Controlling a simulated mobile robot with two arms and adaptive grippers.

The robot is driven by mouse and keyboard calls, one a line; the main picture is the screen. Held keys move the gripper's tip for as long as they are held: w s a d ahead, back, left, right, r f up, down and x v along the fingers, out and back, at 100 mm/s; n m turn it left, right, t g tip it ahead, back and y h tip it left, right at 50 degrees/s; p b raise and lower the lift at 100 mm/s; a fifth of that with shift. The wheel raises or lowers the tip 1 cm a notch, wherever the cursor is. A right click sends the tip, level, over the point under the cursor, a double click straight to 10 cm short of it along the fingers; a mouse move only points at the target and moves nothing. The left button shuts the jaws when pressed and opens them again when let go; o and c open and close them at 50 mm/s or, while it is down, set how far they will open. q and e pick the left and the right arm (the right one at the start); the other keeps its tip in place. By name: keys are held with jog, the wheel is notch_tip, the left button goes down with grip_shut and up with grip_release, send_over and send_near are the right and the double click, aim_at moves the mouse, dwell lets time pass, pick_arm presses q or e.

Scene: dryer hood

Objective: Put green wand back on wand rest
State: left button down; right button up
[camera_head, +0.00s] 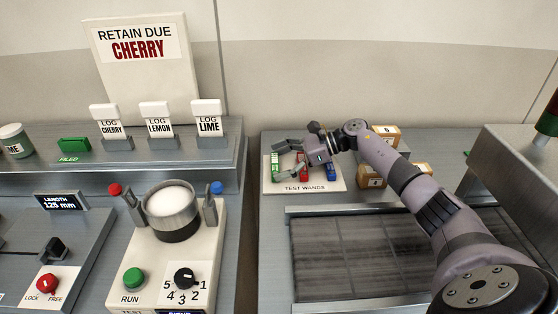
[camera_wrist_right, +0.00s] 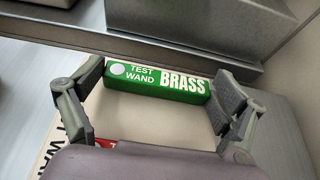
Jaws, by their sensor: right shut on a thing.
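The green wand (camera_wrist_right: 157,82), marked "TEST WAND BRASS", lies lengthwise between the two fingers of my right gripper (camera_wrist_right: 155,88), one finger at each end. In the head view the green wand (camera_head: 275,166) is at the left part of the white wand rest (camera_head: 318,186), labelled "TEST WANDS". My right gripper (camera_head: 284,158) is shut on it there. I cannot tell whether the wand touches the rest or is just above it. A red wand (camera_head: 300,170) and a blue wand (camera_head: 331,172) are on the rest to its right, partly hidden by my gripper. My left gripper is out of view.
Several small cardboard boxes (camera_head: 385,135) stand right of the rest, partly behind my right arm. A dark conveyor belt (camera_head: 350,255) runs in front. A raised metal console with log cards (camera_head: 158,125) and a white panel with a round pot (camera_head: 172,222) are at left.

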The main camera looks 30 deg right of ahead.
jog(key=shift+f+b, duration=0.1)
jog(key=shift+b, duration=0.2)
jog(key=o, duration=0.9)
jog(key=shift+r+p, duration=0.25)
jog(key=shift+p, duration=0.1)
jog(key=b+v, duration=0.3)
jog(key=v, duration=0.7)
jog(key=shift+s+d, duration=0.2)
jog(key=shift+d, duration=0.15)
jog(key=shift+s+d+r, duration=0.3)
jog(key=shift+d+r, duration=0.05)
jog(key=shift+d, duration=0.05)
jog(key=shift+f, duration=0.1)
